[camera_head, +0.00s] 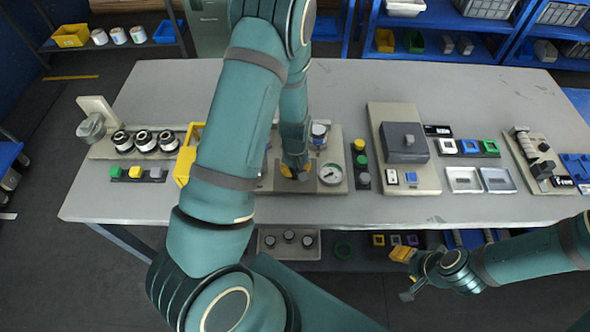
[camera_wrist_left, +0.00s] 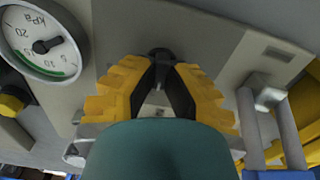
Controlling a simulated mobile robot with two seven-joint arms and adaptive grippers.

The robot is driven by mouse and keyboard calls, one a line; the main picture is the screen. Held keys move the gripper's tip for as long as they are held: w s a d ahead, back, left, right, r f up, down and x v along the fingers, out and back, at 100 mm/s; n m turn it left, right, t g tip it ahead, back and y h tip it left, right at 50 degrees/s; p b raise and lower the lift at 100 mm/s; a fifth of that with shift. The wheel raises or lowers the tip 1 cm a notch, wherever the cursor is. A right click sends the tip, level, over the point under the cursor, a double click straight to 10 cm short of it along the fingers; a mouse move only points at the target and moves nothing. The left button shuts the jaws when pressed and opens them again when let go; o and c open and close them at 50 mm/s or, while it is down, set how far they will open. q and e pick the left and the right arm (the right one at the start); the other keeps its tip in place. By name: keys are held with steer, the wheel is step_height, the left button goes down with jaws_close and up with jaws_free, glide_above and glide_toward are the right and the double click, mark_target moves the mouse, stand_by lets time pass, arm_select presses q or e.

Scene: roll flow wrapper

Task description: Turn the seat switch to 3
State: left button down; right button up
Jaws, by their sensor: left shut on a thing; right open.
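My left gripper (camera_head: 294,174) is over the grey panel in the middle of the table, just left of the round gauge (camera_head: 331,174). In the left wrist view its yellow-padded fingers (camera_wrist_left: 161,72) are shut on a small black knob (camera_wrist_left: 160,53), which appears to be the seat switch. Most of the knob is hidden between the fingertips, and no setting number is readable. The gauge (camera_wrist_left: 42,42) also shows there, with a black pointer and a kPa scale. My right gripper (camera_head: 404,274) is open and empty, in front of the table's front edge at the lower right.
A yellow frame (camera_head: 185,160) stands just left of my left arm, with several black-and-white rollers (camera_head: 144,140) beyond it. The table's back is clear.

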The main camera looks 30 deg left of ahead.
mark_target(295, 171)
arm_select(q)
steer(key=shift+s+m, duration=0.1)
steer(key=shift+m, duration=0.4)
steer(key=c, duration=1)
jaws_free()
step_height(295, 171, up, 12)
